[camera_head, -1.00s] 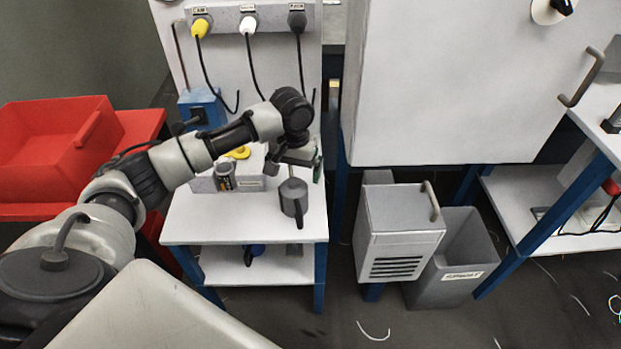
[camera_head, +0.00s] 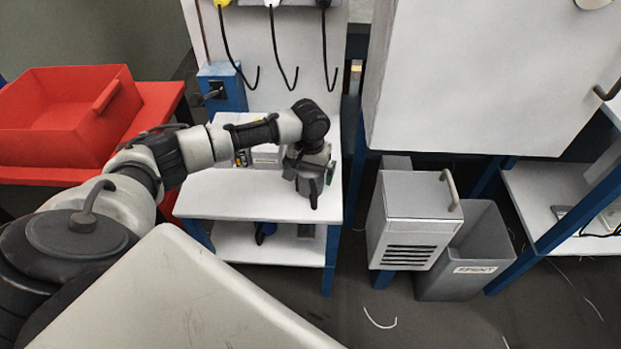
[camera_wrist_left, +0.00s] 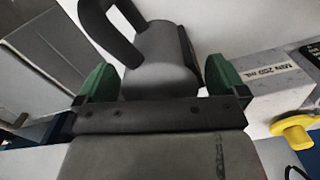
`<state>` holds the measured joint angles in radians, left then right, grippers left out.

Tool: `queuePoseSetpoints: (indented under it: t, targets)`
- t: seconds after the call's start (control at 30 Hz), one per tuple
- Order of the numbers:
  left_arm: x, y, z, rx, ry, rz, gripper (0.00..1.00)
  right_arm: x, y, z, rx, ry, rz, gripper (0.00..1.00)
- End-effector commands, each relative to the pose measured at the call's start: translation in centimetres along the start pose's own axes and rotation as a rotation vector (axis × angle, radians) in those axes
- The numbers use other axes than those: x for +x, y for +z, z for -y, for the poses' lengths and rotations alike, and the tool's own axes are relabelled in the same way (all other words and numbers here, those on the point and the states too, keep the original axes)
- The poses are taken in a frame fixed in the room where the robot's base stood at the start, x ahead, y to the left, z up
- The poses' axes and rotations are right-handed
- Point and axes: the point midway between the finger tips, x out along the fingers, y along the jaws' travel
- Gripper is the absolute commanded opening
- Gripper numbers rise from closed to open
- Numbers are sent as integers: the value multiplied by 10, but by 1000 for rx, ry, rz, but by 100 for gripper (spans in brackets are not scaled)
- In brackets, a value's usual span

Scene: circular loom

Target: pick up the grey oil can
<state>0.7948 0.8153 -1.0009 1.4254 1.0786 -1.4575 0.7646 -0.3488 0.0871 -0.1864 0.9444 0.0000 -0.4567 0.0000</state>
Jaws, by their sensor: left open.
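The grey oil can (camera_head: 303,185) stands on the white top of the small table (camera_head: 225,200), near its right side. Its dark handle faces the front. My left gripper (camera_head: 310,165) is at the can from above and behind and hides part of it in the head view. In the left wrist view, the can (camera_wrist_left: 160,62) lies between the green fingertips of my open left gripper (camera_wrist_left: 160,76), with a small gap showing on the right side. The handle loops toward the upper left there. My right gripper is not in view.
A red bin (camera_head: 65,115) is at the left. A white cabinet (camera_head: 470,80) rises to the right. The front of the tabletop is clear.

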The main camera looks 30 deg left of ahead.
Motion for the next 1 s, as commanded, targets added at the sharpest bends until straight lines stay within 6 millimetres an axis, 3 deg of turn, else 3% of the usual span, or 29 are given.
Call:
queuePoseSetpoints:
  t: [0.23, 0.6, 1.0]
  targets:
    - [1, 0, 0, 1, 0, 0, 98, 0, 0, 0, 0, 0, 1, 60]
    - [1, 0, 0, 1, 0, 0, 42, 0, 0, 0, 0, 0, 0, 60]
    - [-8, -1, 0, 1, 2, -2, 40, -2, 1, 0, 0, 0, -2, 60]
